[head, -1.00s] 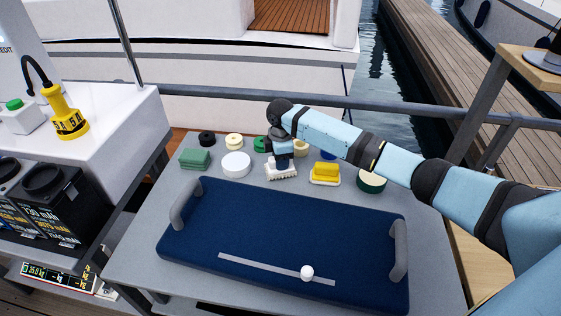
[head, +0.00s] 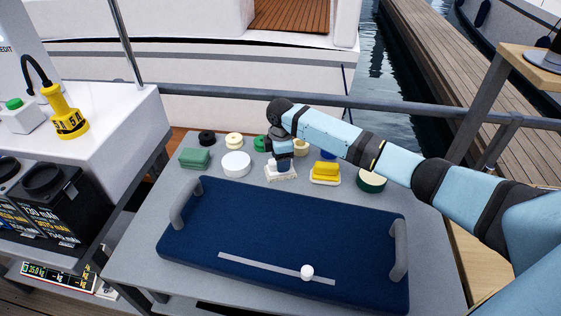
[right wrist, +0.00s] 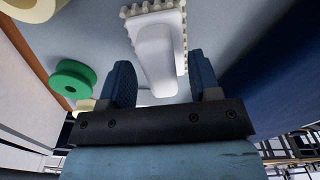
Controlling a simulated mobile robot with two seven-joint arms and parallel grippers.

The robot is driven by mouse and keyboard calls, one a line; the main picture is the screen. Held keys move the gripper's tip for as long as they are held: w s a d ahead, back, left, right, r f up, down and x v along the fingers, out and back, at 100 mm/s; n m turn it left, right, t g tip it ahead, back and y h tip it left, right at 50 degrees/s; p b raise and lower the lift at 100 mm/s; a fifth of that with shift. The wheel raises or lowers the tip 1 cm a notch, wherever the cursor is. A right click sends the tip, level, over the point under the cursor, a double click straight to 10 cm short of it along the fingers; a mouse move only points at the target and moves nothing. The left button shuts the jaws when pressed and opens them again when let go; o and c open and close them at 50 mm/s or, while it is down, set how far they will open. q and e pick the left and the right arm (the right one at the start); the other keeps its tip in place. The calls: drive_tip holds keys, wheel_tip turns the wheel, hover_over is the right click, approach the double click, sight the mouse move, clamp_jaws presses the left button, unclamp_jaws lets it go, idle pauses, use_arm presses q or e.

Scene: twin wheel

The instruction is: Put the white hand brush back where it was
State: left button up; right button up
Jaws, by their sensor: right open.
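The white hand brush (head: 281,175) lies on the grey table among the small items behind the blue mat. In the right wrist view, its pale body (right wrist: 157,48) shows, with bristle tufts along its edge. My right gripper (head: 283,162) is directly above the brush in the head view and hides part of it. The right wrist view shows the gripper (right wrist: 160,66) open, its two blue fingers apart with the brush's narrower end between them. I cannot tell whether a finger touches it. My left gripper is not in view.
A yellow brush or block (head: 325,172) sits to the right and a white round tub (head: 236,165) to the left. A green block (head: 195,158) and a green spool (right wrist: 72,80) are nearby. The navy mat (head: 290,235) with grey handles fills the front of the table (head: 140,255).

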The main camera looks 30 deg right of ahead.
wheel_tip(320, 180, up, 11)
idle(0.3)
drive_tip(key=shift+r, duration=0.1)
